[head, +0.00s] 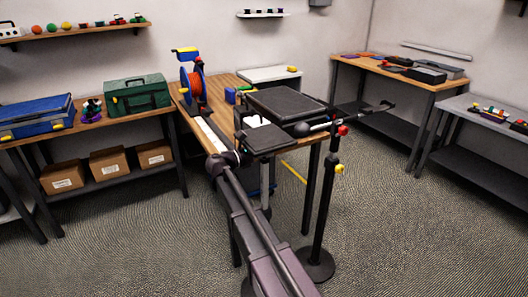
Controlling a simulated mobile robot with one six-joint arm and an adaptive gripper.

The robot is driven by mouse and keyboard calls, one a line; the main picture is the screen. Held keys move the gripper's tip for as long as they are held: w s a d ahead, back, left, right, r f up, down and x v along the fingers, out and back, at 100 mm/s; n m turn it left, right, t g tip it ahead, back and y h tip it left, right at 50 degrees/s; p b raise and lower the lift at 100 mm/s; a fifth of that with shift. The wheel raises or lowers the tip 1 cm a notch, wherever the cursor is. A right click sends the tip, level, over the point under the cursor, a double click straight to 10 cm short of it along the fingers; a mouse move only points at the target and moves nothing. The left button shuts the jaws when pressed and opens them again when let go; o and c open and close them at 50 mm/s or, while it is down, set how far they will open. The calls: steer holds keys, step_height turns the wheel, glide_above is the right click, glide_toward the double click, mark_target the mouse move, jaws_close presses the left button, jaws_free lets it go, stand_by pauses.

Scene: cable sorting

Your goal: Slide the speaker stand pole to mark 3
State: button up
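A black upright stand with a slim pole (324,205) rises from a round black base (318,267) on the floor, right of the wooden table. It has a red knob (342,130) near the top and a yellow knob (339,169) lower down. A thin dark boom (372,108) runs across its top. I cannot make out any numbered marks on the pole. My arm reaches from the bottom centre up to the table's front edge, left of the pole. I cannot pick out my gripper's fingers among the dark shapes there, nor tell whether they touch anything.
The wooden table (222,90) carries an orange cable reel (191,84) and a black case (286,103). A left bench holds a blue toolbox (36,117) and a green toolbox (137,96). More tables stand at the right. A yellow strip (294,172) lies on the floor. The carpet right of the stand is clear.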

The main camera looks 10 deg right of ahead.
steer(key=shift+s+a, duration=0.1)
steer(key=shift+a, duration=0.05)
steer(key=v, duration=1.1)
steer(key=shift+a, duration=0.35)
steer(key=shift+s+d, duration=0.1)
steer(key=shift+s, duration=0.05)
steer(key=s+d+f+m+g+y, duration=0.5)
steer(key=s+d+f+m+y, duration=0.6)
steer(key=s+d+f+m, duration=0.4)
steer(key=s+a+f+m+y, duration=0.2)
steer(key=s+m+y, duration=0.1)
steer(key=s, duration=0.2)
steer(key=s+a+f+m+y, duration=0.2)
steer(key=s+m+y, duration=0.1)
steer(key=s, duration=0.2)
step_height(320, 180, up, 16)
steer(key=p, duration=1.5)
steer(key=shift+s+m+g+p, duration=0.2)
steer(key=shift+m+g+p, duration=0.1)
